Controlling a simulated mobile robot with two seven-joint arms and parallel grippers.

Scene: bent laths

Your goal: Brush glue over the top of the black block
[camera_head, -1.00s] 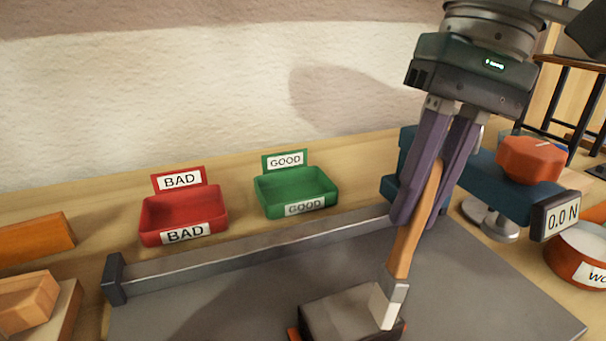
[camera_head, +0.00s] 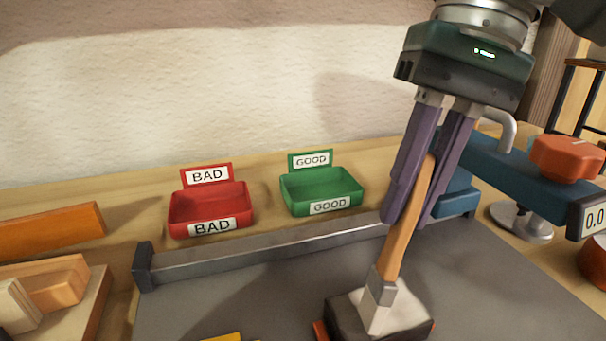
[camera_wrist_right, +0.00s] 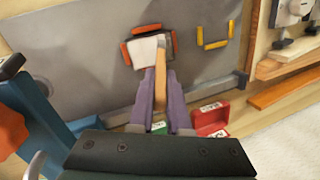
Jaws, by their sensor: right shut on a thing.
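The black block (camera_head: 345,320) lies on the grey plate at the bottom of the head view, partly cut off. Its top looks pale whitish over much of its area, with dark sides. In the right wrist view the block (camera_wrist_right: 168,40) sits between orange corner pieces. My right gripper (camera_head: 406,220) is shut on the wooden handle of the brush (camera_head: 404,240), which is tilted with its bristles down. The pale bristles (camera_head: 377,319) appear to touch the block's top near its middle. My left gripper is not in view.
A red BAD tray (camera_head: 210,210) and a green GOOD tray (camera_head: 320,193) stand behind the plate's metal rail (camera_head: 270,248). A blue clamp-like device with an orange knob (camera_head: 567,157) stands at right. A yellow bracket (camera_wrist_right: 215,38) lies on the grey plate (camera_wrist_right: 90,75). Wooden pieces (camera_head: 55,285) are at left.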

